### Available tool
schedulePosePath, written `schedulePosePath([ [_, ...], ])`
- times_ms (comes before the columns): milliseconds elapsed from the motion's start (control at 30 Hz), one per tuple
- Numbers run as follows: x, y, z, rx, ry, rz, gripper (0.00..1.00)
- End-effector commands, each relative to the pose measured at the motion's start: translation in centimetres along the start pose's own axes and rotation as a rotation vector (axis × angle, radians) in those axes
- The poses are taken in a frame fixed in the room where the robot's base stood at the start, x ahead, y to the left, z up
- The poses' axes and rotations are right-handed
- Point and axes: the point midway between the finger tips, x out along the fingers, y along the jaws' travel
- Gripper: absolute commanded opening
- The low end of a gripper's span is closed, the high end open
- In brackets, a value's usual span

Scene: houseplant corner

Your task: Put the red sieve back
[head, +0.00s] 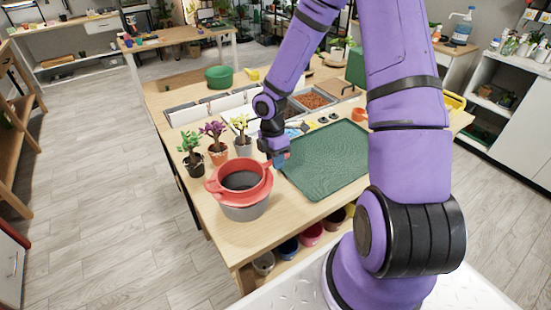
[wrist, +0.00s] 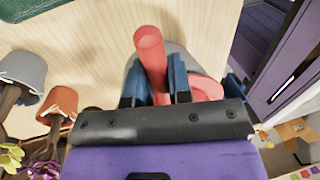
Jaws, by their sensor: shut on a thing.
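The red sieve (head: 262,190) is a round rimmed piece with a dark mesh, at the front left of the wooden table in the head view. It sits on or just over a grey pot (head: 245,212); I cannot tell whether it rests there. My gripper (head: 279,160) is at the sieve's far right side, low over the table. In the wrist view, the sieve's red handle (wrist: 149,45) runs between my gripper's blue fingers (wrist: 160,85), which are shut on it. The grey pot (wrist: 181,52) shows behind, mostly hidden by the fingers and sieve.
Three small potted plants (head: 217,157) stand just behind the sieve. A green mat (head: 325,165) lies to its right. Bins with pellets (head: 312,100) and a green bowl (head: 219,78) are farther back. Coloured pots (head: 288,249) stand on the shelf below. Bare wood (head: 222,227) lies along the front edge.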

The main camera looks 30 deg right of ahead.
Motion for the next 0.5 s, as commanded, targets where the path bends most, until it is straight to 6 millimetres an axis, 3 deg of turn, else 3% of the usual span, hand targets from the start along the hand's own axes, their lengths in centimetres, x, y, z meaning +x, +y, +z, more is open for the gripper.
schedulePosePath([
  [233, 0.43, 0.09, -0.02, 0.0, 0.0, 0.0, 0.0],
  [267, 0.43, 0.08, -0.01, 0.0, 0.0, 0.0, 0.22],
  [367, 0.42, 0.08, -0.01, 0.0, 0.0, 0.0, 0.45],
  [500, 0.42, 0.08, 0.0, -0.001, 0.0, 0.0, 0.45],
])
